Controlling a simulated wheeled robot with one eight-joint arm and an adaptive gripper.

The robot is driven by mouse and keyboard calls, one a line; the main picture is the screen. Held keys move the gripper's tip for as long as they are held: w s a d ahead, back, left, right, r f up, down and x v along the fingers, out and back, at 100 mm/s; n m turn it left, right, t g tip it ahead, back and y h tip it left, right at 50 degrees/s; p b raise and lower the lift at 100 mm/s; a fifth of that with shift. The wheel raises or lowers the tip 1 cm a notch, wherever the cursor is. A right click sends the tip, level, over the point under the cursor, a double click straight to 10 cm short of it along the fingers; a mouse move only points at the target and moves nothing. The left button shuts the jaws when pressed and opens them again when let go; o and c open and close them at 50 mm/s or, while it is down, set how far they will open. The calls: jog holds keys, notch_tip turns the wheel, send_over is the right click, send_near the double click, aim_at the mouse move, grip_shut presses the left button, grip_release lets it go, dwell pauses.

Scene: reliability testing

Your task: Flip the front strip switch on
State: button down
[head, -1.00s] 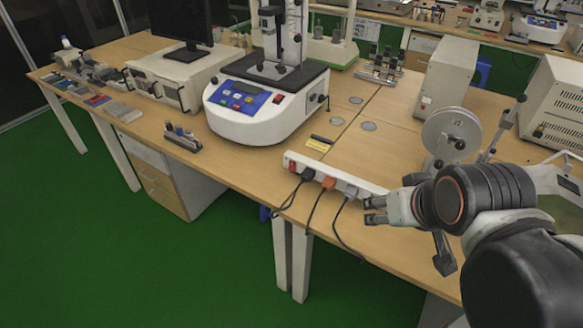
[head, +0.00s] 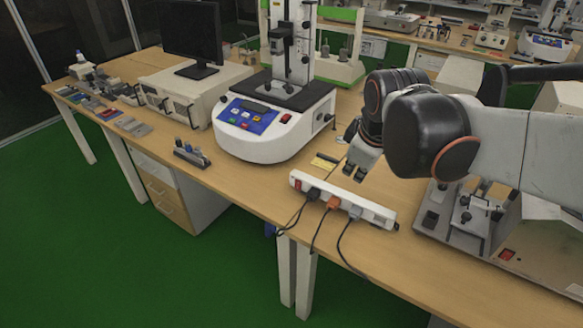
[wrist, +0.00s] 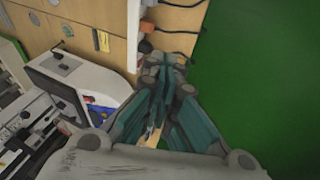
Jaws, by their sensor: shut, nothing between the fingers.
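The white power strip (head: 375,212) lies along the front edge of the wooden table in the head view. Its red switch (head: 298,184) is at the left end; whether it is on or off is too small to tell. Black, orange and grey plugs sit in its sockets. My gripper (head: 354,173) is shut and empty, pointing down behind and above the strip, to the right of the switch, apparently apart from it. In the wrist view the strip (wrist: 133,30) runs up from my fingertips (wrist: 166,62), and its switch end is partly hidden by them.
A white tester with a blue panel (head: 247,116) stands left of my gripper. A small yellow-labelled item (head: 325,161) lies behind the strip. A metal fixture (head: 466,214) is at right. Cords (head: 341,238) hang over the table's front edge. Green floor is clear in front.

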aim_at(298, 185)
jog(key=w+a+f+n+g+p, duration=0.1)
jog(key=w+a+f+n, duration=0.25)
jog(key=w+n, duration=0.2)
jog(key=w+a+f+n+g+p, duration=0.1)
jog(key=w+a+f+n, duration=0.1)
jog(key=w+a+n, duration=0.35)
jog(key=w+a+f+n+p, duration=0.1)
jog(key=w+a+f+n, duration=0.2)
jog(key=f, duration=0.4)
jog(key=w+a+f+n+g+h+p, duration=0.1)
jog(key=w+a+f+n, duration=0.3)
jog(key=w+f, duration=0.1)
jog(key=shift+w+f+g+p, duration=0.3)
jog(key=shift+w+f, duration=0.1)
jog(key=shift+f, duration=0.5)
jog(key=f+b, duration=0.1)
jog(key=f, duration=0.2)
jog(key=f+b, duration=0.1)
jog(key=f, duration=0.2)
jog(key=w+f+b, duration=0.1)
jog(key=f, duration=0.2)
jog(key=shift+d+f, duration=0.25)
jog(key=shift+d, duration=0.1)
jog(key=shift+w+d+f+b, duration=0.3)
jog(key=shift+w+d, duration=0.15)
jog(key=shift+w, duration=0.15)
jog(key=shift+w+d+f+b, duration=0.15)
jog(key=shift+w+d+b, duration=0.1)
jog(key=shift+w+d, duration=0.5)
jog(key=shift+w, duration=0.3)
